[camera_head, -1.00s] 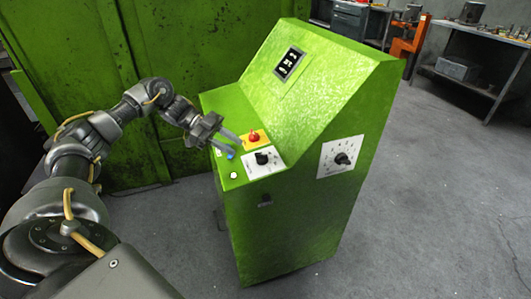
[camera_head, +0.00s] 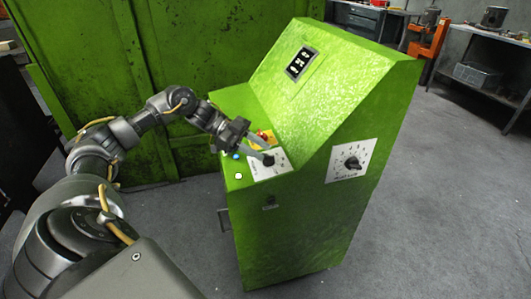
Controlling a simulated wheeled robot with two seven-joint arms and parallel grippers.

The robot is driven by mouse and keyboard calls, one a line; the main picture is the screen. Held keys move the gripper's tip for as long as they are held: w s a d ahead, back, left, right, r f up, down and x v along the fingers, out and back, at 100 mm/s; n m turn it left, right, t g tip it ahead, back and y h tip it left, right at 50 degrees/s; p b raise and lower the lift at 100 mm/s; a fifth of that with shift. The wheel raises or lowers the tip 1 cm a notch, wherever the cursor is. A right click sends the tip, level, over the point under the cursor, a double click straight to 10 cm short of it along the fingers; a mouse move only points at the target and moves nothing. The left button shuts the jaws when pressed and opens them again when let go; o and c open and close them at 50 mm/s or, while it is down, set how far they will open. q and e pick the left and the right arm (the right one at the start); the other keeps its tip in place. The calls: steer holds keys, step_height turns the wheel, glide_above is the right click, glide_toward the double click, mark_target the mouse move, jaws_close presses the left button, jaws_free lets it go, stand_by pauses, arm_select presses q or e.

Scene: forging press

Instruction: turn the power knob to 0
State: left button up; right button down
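A green control cabinet (camera_head: 300,225) carries two black knobs on white plates. One knob (camera_head: 269,160) is on the low sloped panel. The other knob (camera_head: 352,163) is on the right-hand side face, with scale marks around it. The lettering is too small to read, so I cannot tell which one is named power. My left gripper (camera_head: 263,149) is over the sloped panel, its fingertips apart and close to the panel knob. Whether they touch it I cannot tell. My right gripper is out of view.
A red button on a yellow plate (camera_head: 264,137) is partly hidden behind my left gripper. A blue button (camera_head: 236,156) and a white button (camera_head: 239,176) are on the same panel. A display (camera_head: 301,62) is higher up. Workbenches (camera_head: 490,38) stand at the back right; grey floor is clear.

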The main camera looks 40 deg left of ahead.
mark_target(268, 158)
arm_select(q)
steer(key=shift+x, duration=1.3)
jaws_close()
